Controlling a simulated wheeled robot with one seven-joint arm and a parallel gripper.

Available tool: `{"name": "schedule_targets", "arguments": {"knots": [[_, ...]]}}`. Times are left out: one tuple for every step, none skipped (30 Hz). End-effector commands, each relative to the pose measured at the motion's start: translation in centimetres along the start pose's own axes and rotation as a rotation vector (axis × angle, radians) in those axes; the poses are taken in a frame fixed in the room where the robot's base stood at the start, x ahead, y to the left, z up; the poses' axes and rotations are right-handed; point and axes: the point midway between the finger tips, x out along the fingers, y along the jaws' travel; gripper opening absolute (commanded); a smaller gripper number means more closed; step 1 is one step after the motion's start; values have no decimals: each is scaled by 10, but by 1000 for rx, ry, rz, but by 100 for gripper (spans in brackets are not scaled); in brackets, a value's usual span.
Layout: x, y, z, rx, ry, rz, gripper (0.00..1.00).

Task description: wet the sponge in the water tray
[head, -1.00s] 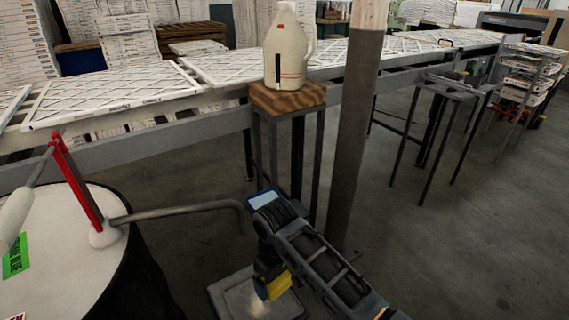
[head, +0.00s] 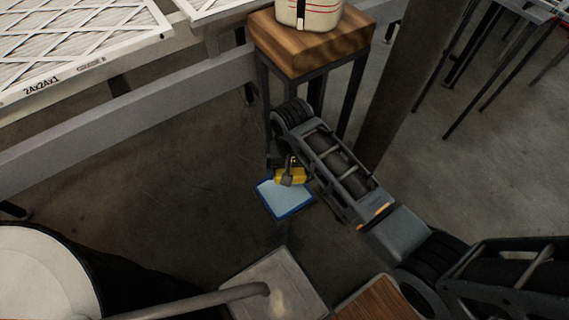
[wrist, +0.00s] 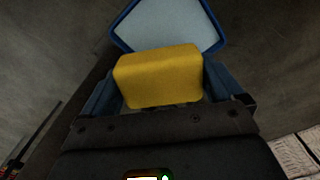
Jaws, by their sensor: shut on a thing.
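The yellow sponge (head: 291,175) is held in my gripper (head: 289,172), above the far part of the water tray. The wrist view shows the sponge (wrist: 158,76) between both fingers (wrist: 160,92). The water tray (head: 284,200) is a shallow blue-rimmed tray with a pale blue inside, low down near the foot of a wooden-topped stand. In the wrist view the tray (wrist: 180,22) lies just beyond the sponge, which hides its near part. I cannot tell whether the sponge touches the water.
The wooden-topped stand (head: 312,42) with a jug (head: 308,12) on it rises just behind my gripper. A grey post (head: 415,95) stands to the right. A grey plate (head: 272,283) and a pale drum top (head: 40,275) are nearer. Filters lie on the conveyor (head: 120,145) at upper left.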

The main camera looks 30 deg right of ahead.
Motion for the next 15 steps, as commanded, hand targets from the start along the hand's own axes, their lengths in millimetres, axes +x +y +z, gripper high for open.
{"name": "schedule_targets", "arguments": {"knots": [[-3,-5,7,57,-4,2,70],[-2,-7,9,94,-3,2,70],[0,-9,12,138,-2,4,70],[1,-10,14,167,-1,4,70],[2,-11,15,192,-1,4,70],[4,-12,17,219,-1,5,70],[5,-13,18,235,-1,5,70],[6,-13,19,248,-1,5,70],[8,-14,20,258,0,5,70],[9,-14,20,264,0,5,70],[10,-14,20,267,0,5,70],[12,-14,20,269,1,5,70],[13,-14,20,269,1,5,70],[15,-14,20,269,1,5,70],[18,-14,20,268,1,5,70]]}}
